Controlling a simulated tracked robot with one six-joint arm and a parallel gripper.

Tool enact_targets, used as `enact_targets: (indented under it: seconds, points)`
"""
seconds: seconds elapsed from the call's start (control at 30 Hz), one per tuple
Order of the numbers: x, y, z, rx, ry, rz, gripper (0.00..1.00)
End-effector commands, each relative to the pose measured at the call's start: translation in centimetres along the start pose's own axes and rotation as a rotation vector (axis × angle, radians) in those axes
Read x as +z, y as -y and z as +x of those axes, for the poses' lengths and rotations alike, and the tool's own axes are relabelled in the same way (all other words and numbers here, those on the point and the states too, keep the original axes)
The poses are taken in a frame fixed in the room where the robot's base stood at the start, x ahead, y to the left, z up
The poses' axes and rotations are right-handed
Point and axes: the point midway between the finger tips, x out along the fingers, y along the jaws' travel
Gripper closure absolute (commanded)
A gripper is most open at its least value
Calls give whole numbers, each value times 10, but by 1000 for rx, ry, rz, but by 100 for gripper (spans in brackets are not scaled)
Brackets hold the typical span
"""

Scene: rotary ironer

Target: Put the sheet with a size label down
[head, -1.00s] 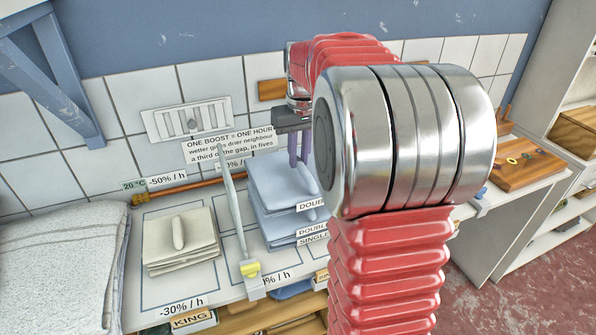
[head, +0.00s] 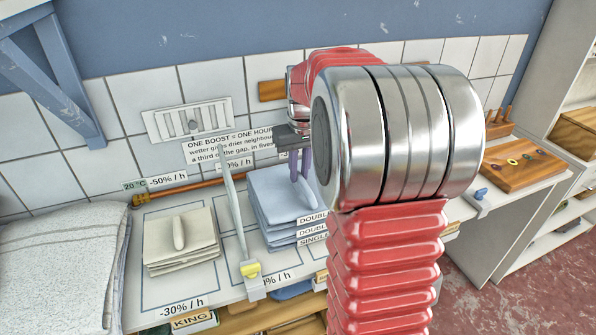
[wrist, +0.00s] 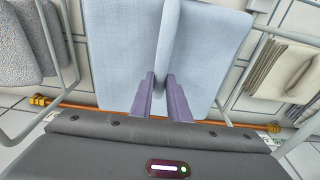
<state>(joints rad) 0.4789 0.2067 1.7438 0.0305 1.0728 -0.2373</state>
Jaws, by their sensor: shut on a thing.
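A folded pale blue sheet (head: 276,190) with a DOUBLE label (head: 312,218) lies at the top of a blue stack, level and seemingly touching the sheet below. The lower sheets (head: 272,226) bear DOUBLE and SINGLE labels. My gripper (head: 300,172) is above the top sheet, its purple fingers pointing down and shut on the sheet's raised grip. In the wrist view my gripper (wrist: 160,98) has a finger on each side of this grip (wrist: 167,45), with the blue sheet (wrist: 115,50) spread beneath. My arm hides the stack's right side in the head view.
A cream stack (head: 180,250) lies on the left, beside grey towelling (head: 62,255). An upright pale lever (head: 235,200) with a yellow tab stands between the stacks. A copper pipe (head: 180,190) runs behind. A wooden peg board (head: 520,165) is at right.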

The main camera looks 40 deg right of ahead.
Motion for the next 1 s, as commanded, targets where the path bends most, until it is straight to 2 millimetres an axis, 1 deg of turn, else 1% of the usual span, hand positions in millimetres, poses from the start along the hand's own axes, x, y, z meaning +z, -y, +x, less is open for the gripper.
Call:
enact_targets:
  seconds: [0.07, 0.1, 0.37, 0.63, 0.73, 0.87, 1.0]
  points:
    - [0, 0, 2, 0, -1, 0, 100]
    - [0, 0, 3, 0, 1, 0, 84]
    - [0, 0, 2, 0, 1, 1, 66]
    - [1, 0, 3, 0, 1, 1, 66]
    - [0, 0, -1, 0, 0, 1, 66]
    - [0, -1, -14, 1, -3, 1, 66]
    - [-1, 0, -35, 1, -3, 0, 66]
